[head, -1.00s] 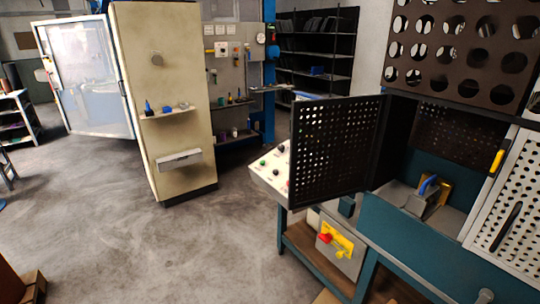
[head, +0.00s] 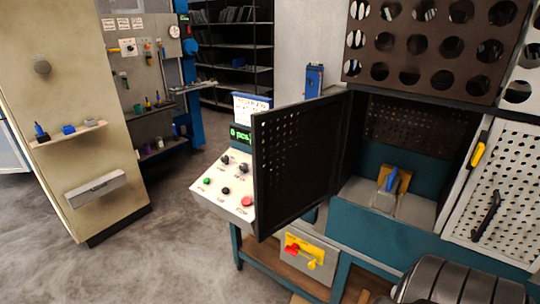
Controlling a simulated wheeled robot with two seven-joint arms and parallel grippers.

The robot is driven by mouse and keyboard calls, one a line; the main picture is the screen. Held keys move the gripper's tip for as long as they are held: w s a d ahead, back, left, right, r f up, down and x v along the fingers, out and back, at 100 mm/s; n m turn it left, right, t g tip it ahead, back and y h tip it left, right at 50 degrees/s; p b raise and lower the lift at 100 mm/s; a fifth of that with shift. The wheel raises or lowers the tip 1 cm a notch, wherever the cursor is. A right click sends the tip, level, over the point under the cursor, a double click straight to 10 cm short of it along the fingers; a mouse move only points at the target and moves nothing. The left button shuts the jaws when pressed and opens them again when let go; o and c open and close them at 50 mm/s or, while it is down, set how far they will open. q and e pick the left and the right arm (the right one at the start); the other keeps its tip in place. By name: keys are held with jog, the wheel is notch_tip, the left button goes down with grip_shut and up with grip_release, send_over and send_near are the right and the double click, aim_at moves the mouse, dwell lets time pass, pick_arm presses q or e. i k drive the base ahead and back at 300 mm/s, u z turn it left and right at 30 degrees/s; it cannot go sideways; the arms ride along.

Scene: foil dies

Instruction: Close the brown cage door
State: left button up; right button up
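The brown cage door (head: 296,160) is a dark perforated panel, swung open to the left of the teal machine (head: 372,236). It hinges near the left side of the machine's opening, so the inside of the cage shows. Inside is a grey block with a blue-handled piece and a brown-yellow plate (head: 397,178). A dark ribbed part of my own body shows at the bottom right edge. Neither gripper can be seen in the head view.
A white control panel (head: 222,186) with coloured buttons stands just behind the door's left edge. A white perforated door (head: 498,190) with a black handle is at the right. A beige cabinet (head: 70,120) stands at the left. Grey floor (head: 165,240) is clear between.

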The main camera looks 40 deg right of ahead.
aim_at(315, 177)
jog(key=i, duration=2.2)
jog(key=z, duration=3.5)
jog(key=i, duration=0.5)
jog(key=u, duration=0.8)
jog(key=k, duration=0.95)
jog(key=z, duration=0.7)
